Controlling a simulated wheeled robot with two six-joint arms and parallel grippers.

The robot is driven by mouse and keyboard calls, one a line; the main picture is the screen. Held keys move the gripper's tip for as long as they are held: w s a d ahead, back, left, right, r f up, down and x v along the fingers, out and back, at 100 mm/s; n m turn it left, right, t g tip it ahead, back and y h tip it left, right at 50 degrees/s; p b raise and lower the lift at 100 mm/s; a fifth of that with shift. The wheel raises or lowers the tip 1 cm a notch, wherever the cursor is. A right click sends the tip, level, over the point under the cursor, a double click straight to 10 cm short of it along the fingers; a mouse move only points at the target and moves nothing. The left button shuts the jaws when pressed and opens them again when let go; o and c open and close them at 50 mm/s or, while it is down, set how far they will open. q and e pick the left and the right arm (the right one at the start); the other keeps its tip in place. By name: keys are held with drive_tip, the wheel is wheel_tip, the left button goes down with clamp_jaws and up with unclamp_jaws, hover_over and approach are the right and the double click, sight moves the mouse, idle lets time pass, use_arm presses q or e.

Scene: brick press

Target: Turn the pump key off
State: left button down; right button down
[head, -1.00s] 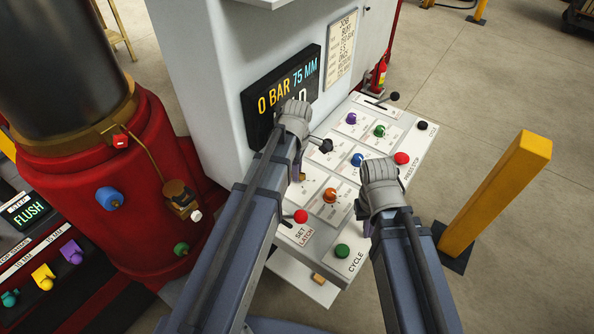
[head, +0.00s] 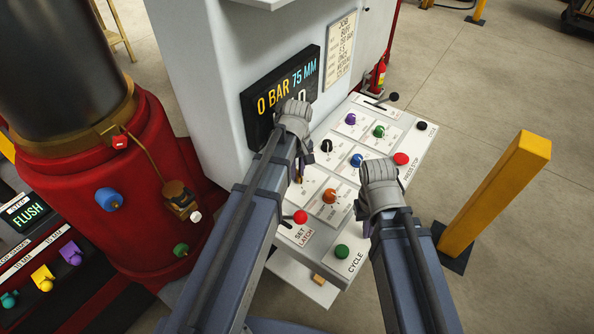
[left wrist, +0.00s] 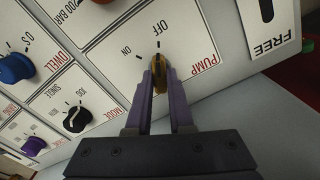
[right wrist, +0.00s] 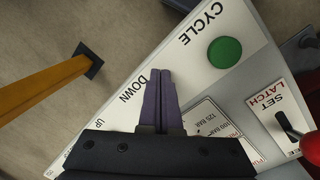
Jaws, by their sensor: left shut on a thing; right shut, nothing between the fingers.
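The pump key (left wrist: 160,70) is a small yellow and dark key on the white panel. It sits below the ON and OFF labels in the left wrist view. Its dark mark appears to point up at the OFF tick. My left gripper (left wrist: 161,80) is shut on the key, one finger on each side. In the head view my left arm mostly hides the key. My right gripper (right wrist: 161,74) is shut and empty, above the panel near the DOWN label. Its fingertips are hidden in the head view.
The panel carries a green cycle button (head: 342,251), a red-knobbed latch lever (head: 300,216), an orange knob (head: 329,196) and a blue knob (head: 357,160). A yellow post (head: 497,192) stands to the right. The display (head: 281,97) reads 0 BAR 75 MM.

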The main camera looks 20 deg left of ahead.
use_arm(q)
drive_tip(key=shift+m, duration=0.4)
drive_tip(key=c, duration=0.8)
unclamp_jaws()
drive_tip(key=shift+r, duration=0.15)
use_arm(e)
drive_tip(key=shift+r, duration=0.1)
use_arm(q)
wheel_tip(320, 180, up, 8)
drive_tip(key=p, duration=0.8)
drive_tip(key=shift+f, duration=0.2)
use_arm(e)
wheel_tip(320, 180, up, 8)
drive_tip(key=shift+f, duration=0.2)
